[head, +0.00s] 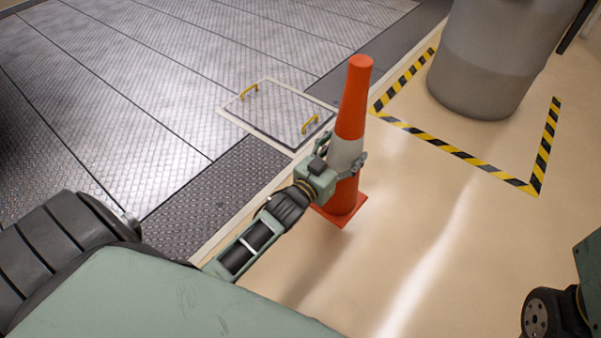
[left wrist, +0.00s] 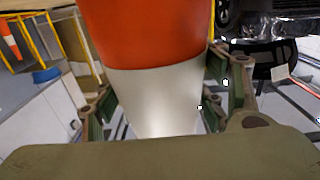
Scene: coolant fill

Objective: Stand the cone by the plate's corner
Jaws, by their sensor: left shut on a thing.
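The orange cone (head: 351,110) with a white band is upright in the head view, with its square orange base (head: 338,211) low near the floor. My left gripper (head: 347,160) is shut on the cone around the white band. The left wrist view shows the cone (left wrist: 150,60) filling the space between the fingers of the left gripper (left wrist: 160,105). The metal plate (head: 279,112) with two yellow handles lies just behind and left of the cone. I cannot tell whether the base touches the floor. My right gripper is not in view.
A large grey bin (head: 490,60) stands at the back right inside a yellow-black floor marking (head: 455,150). Dark tread-plate flooring (head: 110,80) covers the left. The beige floor (head: 430,240) right of the cone is clear.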

